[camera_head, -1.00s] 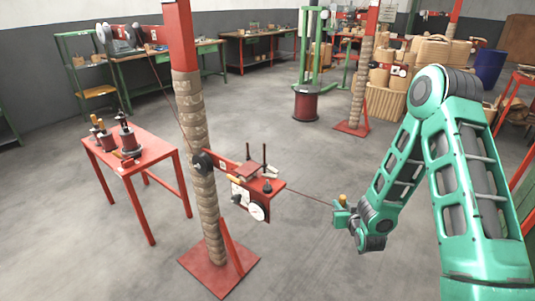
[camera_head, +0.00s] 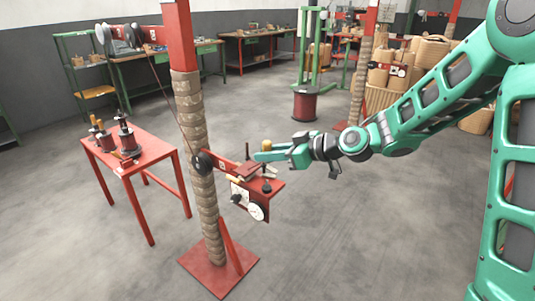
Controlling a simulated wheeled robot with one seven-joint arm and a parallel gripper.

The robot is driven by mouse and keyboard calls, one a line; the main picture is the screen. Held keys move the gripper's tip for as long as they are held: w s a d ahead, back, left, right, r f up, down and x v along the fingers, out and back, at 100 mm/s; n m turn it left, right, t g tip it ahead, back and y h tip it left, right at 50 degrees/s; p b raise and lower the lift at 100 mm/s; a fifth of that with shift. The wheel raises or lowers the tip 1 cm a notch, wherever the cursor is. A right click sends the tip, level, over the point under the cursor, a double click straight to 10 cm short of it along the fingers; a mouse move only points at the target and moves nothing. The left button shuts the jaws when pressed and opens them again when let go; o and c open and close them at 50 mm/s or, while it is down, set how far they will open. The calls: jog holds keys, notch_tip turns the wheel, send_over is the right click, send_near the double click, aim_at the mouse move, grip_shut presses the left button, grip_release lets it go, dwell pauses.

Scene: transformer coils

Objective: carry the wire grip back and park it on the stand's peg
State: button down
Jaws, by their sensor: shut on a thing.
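My gripper (camera_head: 262,156) is shut on the wire grip (camera_head: 266,146), of which a small yellow-orange part shows above the fingers. The rest of the grip is hidden by the fingers. The gripper is over the red stand (camera_head: 276,192), which juts from the wrapped post. One thin dark upright peg (camera_head: 247,151) shows just left of the fingertips. A second upright is hidden behind the gripper. I cannot tell whether the grip touches the stand or a peg.
The wrapped post (camera_head: 200,130) stands on a red base plate (camera_head: 220,265). A red table (camera_head: 150,160) with several coils is at the left. A wire reel (camera_head: 305,104) stands behind on the floor. The floor (camera_head: 350,240) in front right of the stand is clear.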

jog(key=shift+s+a+r, duration=0.2)
jog(key=shift+s+a, duration=0.05)
jog(key=shift+s, duration=0.1)
jog(key=shift+g, duration=0.3)
notch_tip(320, 180, down, 4)
jog(key=shift+f, duration=0.25)
jog(key=shift+r, duration=0.15)
jog(key=shift+s+d+f, duration=0.1)
jog(key=shift+d+f, duration=0.1)
jog(key=shift+f, duration=0.05)
jog(key=shift+f, duration=2.15)
dwell(0.5)
jog(key=c, duration=1.5)
grip_release()
